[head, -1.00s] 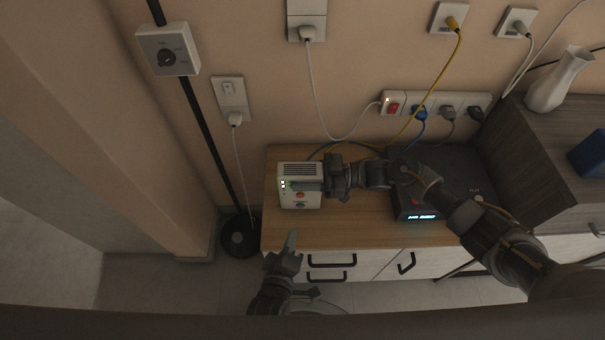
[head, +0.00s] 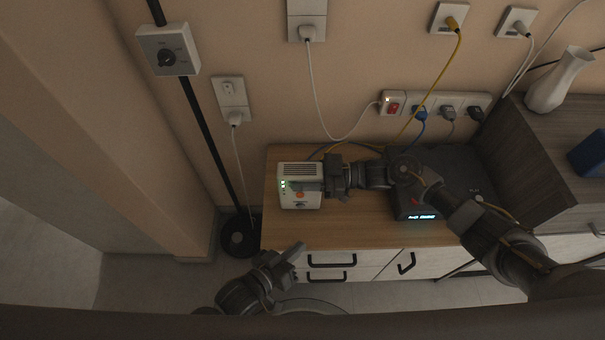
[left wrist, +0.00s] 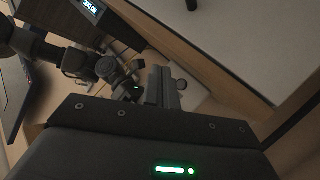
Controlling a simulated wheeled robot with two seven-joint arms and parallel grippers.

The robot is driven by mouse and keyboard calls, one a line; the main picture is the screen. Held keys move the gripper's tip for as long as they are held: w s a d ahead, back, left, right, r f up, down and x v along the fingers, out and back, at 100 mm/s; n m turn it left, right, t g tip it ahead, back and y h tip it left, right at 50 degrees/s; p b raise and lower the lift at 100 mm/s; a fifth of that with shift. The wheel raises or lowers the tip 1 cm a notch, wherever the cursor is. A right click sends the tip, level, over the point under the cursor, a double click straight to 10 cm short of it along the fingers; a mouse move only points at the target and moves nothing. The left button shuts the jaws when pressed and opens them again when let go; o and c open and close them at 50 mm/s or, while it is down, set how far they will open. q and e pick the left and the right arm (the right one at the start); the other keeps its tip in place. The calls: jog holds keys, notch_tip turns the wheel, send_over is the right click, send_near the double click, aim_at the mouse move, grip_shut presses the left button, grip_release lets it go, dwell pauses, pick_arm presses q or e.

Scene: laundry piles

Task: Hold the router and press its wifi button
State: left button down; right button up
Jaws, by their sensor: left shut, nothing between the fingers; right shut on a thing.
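The white router (head: 287,203) stands upright at the left end of the wooden cabinet top, with a slotted top, small lit green lights and an orange button on its front. A smaller bluish mark shows below that button; labels are too small to read. My right gripper (head: 322,177) is shut on the router from its right side, and a finger covers part of the front. My left gripper (head: 297,250) is shut and empty, in front of and below the router, apart from it. Its fingers (left wrist: 163,88) also show in the left wrist view.
A dark box with a lit display (head: 422,217) stands on the cabinet (head: 350,232) behind my right arm. A power strip (head: 437,104) with several plugs and cables is on the wall. A black pole base (head: 240,237) stands left of the cabinet. A white vase (head: 560,80) stands at right.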

aim_at(296, 225)
pick_arm(q)
jog(key=shift+w+d, duration=0.1)
jog(key=shift+w, duration=4.3)
jog(key=shift+w, duration=0.6)
jog(key=shift+s, duration=0.6)
jog(key=shift+s, duration=3)
